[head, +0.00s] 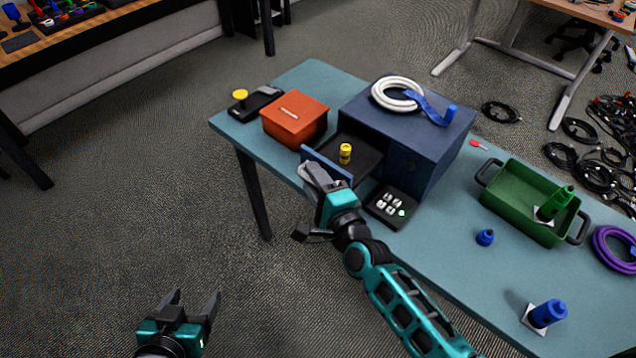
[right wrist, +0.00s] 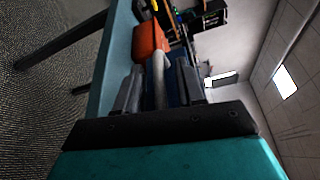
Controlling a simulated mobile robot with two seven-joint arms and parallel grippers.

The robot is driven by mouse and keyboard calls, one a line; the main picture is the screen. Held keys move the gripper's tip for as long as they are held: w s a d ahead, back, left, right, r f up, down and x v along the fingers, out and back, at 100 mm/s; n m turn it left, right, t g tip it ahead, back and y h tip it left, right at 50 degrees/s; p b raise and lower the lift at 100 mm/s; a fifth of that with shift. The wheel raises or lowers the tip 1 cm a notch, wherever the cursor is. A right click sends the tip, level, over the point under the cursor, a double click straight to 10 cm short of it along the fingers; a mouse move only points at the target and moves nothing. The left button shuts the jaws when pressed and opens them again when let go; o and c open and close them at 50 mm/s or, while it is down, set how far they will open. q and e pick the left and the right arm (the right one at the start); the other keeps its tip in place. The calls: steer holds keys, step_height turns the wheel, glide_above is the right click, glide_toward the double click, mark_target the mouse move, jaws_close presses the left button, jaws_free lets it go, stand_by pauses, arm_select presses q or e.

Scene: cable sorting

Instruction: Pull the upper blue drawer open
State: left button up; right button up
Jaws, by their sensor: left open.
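The blue drawer cabinet (head: 430,140) stands on the teal table. One drawer is out at its left side, with a blue front panel (head: 327,166) and a dark interior holding a yellow part (head: 345,153). My right gripper (head: 318,174) is at the outer side of this panel. In the right wrist view, its two fingers (right wrist: 160,85) lie on either side of a pale bar (right wrist: 159,72) in front of the blue panel. Whether they press on the bar is unclear. My left gripper (head: 196,306) is open and empty above the floor, away from the table.
An orange box (head: 295,119) stands beside the drawer. A black tray of small parts (head: 388,205) lies near the cabinet's front. A white cable coil (head: 397,92) is on top. A green crate (head: 520,205) and blue parts (head: 485,237) are at right.

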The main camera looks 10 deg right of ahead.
steer(key=v, duration=1.3)
steer(key=s+d+f+n+g+h, duration=0.1)
steer(key=s+d+f+n+g, duration=0.1)
steer(key=n, duration=0.7)
steer(key=s+d+f+n+g+h, duration=0.1)
steer(key=s+d+f+n+g, duration=0.2)
steer(key=f+n, duration=0.3)
steer(key=d+n, duration=0.1)
steer(key=n, duration=0.3)
steer(key=shift+d+f+n+g+h, duration=0.15)
steer(key=shift+f+n+g+h, duration=0.1)
steer(key=shift+n+g+h, duration=0.05)
